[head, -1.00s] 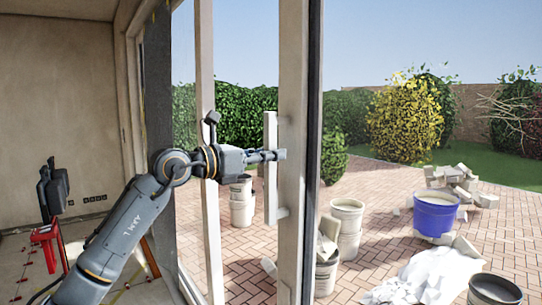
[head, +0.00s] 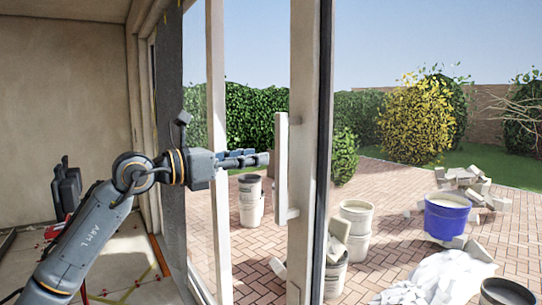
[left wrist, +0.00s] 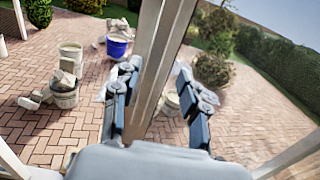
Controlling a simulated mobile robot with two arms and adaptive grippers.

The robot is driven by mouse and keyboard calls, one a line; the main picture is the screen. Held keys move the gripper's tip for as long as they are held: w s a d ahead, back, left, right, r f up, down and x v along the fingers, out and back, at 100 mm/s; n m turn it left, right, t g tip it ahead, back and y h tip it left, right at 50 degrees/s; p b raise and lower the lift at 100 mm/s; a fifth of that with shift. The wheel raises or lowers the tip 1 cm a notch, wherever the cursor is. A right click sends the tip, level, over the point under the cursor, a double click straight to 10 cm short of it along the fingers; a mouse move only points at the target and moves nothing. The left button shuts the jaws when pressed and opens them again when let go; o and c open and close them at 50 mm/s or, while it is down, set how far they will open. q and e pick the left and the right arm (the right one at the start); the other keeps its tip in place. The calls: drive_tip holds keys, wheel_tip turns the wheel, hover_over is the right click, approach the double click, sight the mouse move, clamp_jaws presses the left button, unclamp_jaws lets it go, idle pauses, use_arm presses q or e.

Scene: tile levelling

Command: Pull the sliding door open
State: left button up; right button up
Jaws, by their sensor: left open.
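The sliding door's pale frame (head: 305,150) stands upright right of centre in the head view, with a dark strip along its right edge. A long pale vertical bar handle (head: 281,165) is fixed to it. My left gripper (head: 266,159) is open just left of the handle, its fingers pointing right at it, with a small gap apparent. In the left wrist view, the open fingers (left wrist: 159,68) appear on either side of the pale upright frame (left wrist: 165,50). I cannot tell whether they touch it. My right gripper is not in view.
Outside on the brick paving are white buckets (head: 250,207), a blue tub (head: 446,218), rubble and a white sheet (head: 445,277). Another pale upright (head: 216,150) stands left of the handle. A dark object (head: 66,190) is indoors at left.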

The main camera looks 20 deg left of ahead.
use_arm(q)
drive_tip(key=v, duration=0.3)
drive_tip(key=shift+s+a, duration=0.2)
drive_tip(key=shift+s, duration=0.1)
drive_tip(key=shift+w, duration=0.1)
